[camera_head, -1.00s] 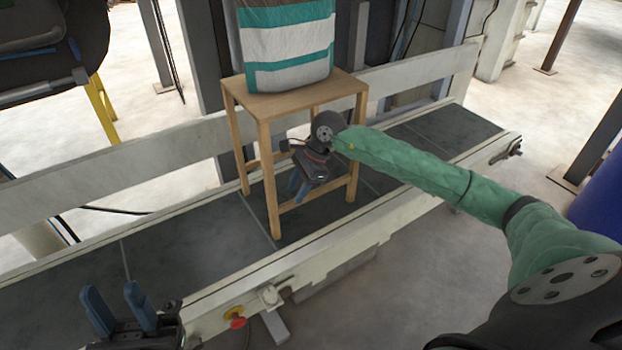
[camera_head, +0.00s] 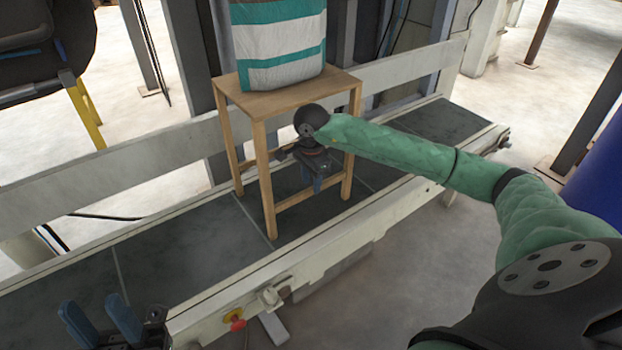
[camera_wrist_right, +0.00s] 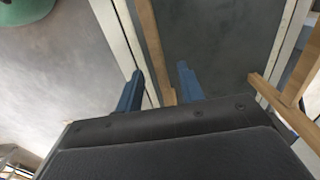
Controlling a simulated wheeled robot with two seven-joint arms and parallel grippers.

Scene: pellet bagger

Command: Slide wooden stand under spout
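The wooden stand (camera_head: 285,102) is upright on the dark conveyor (camera_head: 185,235), with a white and teal bag (camera_head: 280,50) on its top. My right gripper (camera_head: 318,184) is at the stand's front side, low between the two front legs and near the lower crossbar. In the right wrist view its blue fingers (camera_wrist_right: 158,88) are apart, and a wooden bar of the stand (camera_wrist_right: 152,45) shows between them. I cannot tell whether they touch it. My left gripper (camera_head: 97,318) is open and empty at the lower left. No spout is clearly visible.
A pale rail (camera_head: 110,160) runs behind the conveyor. A red button (camera_head: 237,324) is on the conveyor's front side. A blue drum (camera_head: 600,185) stands at the right. The conveyor is clear to the left and right of the stand.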

